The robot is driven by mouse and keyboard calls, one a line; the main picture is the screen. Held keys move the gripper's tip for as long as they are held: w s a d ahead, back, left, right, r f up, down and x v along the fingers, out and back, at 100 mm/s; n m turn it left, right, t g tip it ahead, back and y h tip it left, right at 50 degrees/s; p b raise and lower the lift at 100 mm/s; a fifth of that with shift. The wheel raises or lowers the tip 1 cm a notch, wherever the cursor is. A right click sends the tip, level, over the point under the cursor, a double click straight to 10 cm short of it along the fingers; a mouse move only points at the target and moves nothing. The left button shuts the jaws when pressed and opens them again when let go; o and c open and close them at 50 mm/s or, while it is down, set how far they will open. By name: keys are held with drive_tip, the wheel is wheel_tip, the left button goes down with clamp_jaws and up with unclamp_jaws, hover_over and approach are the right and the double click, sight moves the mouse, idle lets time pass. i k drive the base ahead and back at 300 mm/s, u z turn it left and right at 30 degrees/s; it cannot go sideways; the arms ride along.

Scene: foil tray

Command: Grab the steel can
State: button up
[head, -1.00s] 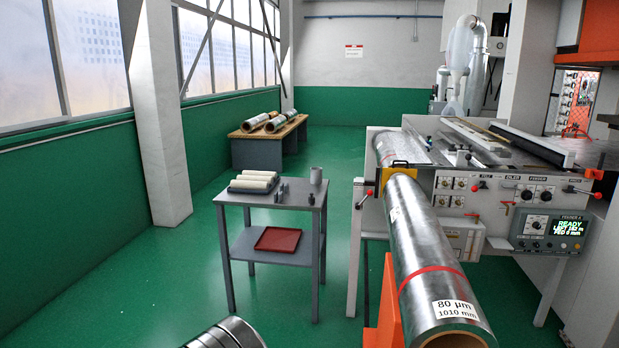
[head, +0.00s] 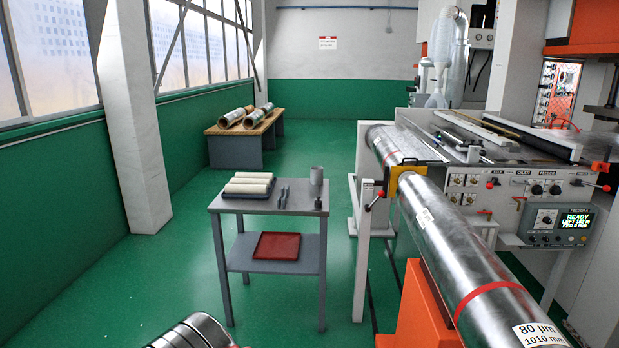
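A small grey can (head: 316,176), which looks like the steel can, stands upright at the right end of the top of a grey two-level table (head: 230,204). Nothing covers it in the head view. A small dark item (head: 318,203) is just in front of it, too small to make out. My gripper is not in view.
White rolls (head: 248,186) and dark tools (head: 282,193) share the tabletop; a red tray (head: 276,246) lies on the lower shelf. A large foil roll (head: 455,245) and machine stand right. Banded metal (head: 195,332) shows bottom left. Green floor (head: 160,270) is clear left of the table.

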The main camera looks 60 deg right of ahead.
sight(316, 172)
drive_tip(key=i, duration=1.2)
drive_tip(key=z, duration=1.9)
drive_tip(key=i, duration=1.6)
